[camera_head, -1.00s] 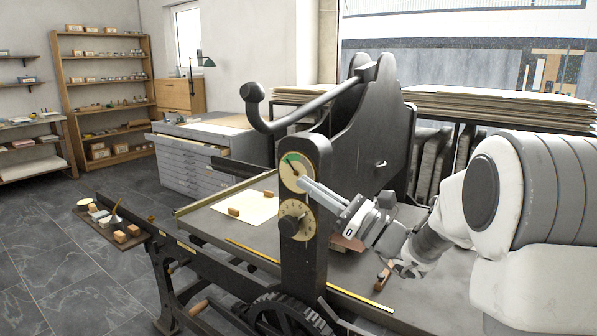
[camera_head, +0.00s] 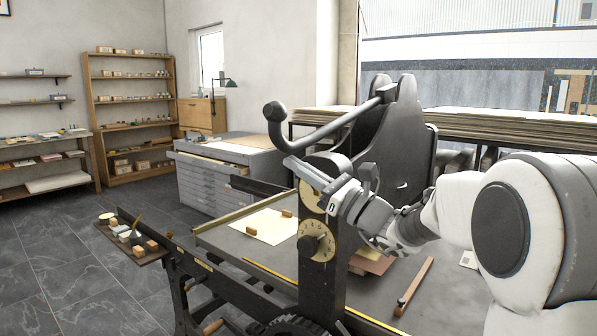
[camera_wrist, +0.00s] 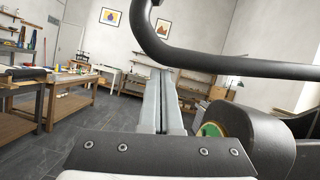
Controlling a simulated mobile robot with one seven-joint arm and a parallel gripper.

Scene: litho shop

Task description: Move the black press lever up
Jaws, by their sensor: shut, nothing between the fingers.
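The black press lever (camera_head: 325,131) is a long curved bar with a round knob at its left end, running up to the press frame at the right. In the wrist view the lever (camera_wrist: 225,65) crosses the upper part and bends upward at the left. My gripper (camera_head: 292,165) is shut and empty, its fingers pointing left just below the lever's bend and in front of the gauge post. In the wrist view the closed fingers (camera_wrist: 162,100) reach forward beneath the lever. I cannot tell whether they touch it.
The post (camera_head: 321,250) carries a dial and a partly hidden gauge close to my gripper. A small side tray (camera_head: 150,256) sits at the left. A flat-file cabinet (camera_head: 215,190) stands behind.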

